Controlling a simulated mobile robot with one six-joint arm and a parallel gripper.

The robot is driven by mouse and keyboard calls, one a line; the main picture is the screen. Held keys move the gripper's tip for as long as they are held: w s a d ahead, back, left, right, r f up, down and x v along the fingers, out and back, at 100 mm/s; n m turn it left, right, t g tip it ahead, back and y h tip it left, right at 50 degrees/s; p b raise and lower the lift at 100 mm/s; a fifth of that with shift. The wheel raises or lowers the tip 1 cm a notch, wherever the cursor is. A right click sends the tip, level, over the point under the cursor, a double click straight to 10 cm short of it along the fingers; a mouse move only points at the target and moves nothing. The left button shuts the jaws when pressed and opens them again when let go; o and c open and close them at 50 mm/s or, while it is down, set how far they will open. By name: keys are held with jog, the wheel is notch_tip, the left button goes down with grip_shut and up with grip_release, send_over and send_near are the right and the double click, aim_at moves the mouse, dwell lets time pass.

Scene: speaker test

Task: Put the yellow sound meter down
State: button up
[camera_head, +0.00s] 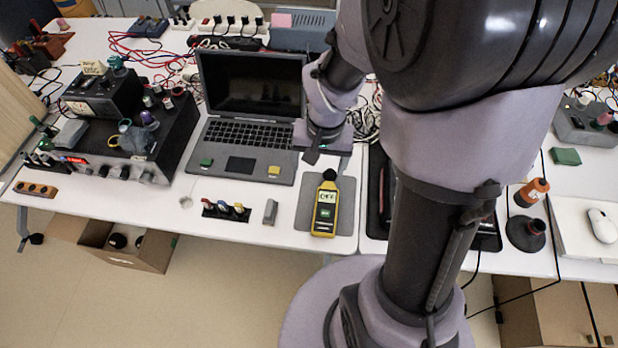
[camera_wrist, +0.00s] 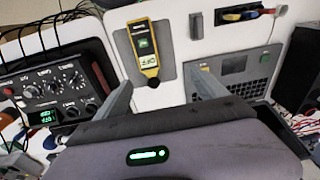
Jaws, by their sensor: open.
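The yellow sound meter (camera_head: 325,210) with a black tip and a small display lies on a grey mat (camera_head: 304,214) near the front edge of the white table. In the wrist view the meter (camera_wrist: 146,50) lies on the mat (camera_wrist: 168,60) just beyond my fingers, its black tip toward me. My gripper (camera_head: 314,152) is above the table behind the meter, near the laptop's right side. In the wrist view its two fingers (camera_wrist: 163,90) are spread wide with nothing between them. The meter is apart from both fingers.
An open laptop (camera_head: 250,125) stands left of my gripper. Left of the mat are a small grey block (camera_head: 270,212) and a dark holder with coloured items (camera_head: 226,210). A dark instrument (camera_wrist: 55,92) is near the left finger in the wrist view. Bare table lies around the mat's front left.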

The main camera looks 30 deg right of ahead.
jog(key=s+a+r+n+t+y, duration=0.1)
jog(key=s+a+r+t, duration=0.1)
jog(key=s+a+r, duration=0.4)
jog(key=s+a+r+n+t+y, duration=0.1)
jog(key=s+a+r, duration=0.4)
jog(key=r, duration=0.6)
jog(key=shift+s+a+r+t, duration=0.25)
jog(key=shift+s+a+t, duration=0.15)
jog(key=shift+t, duration=0.4)
jog(key=shift+f, duration=0.2)
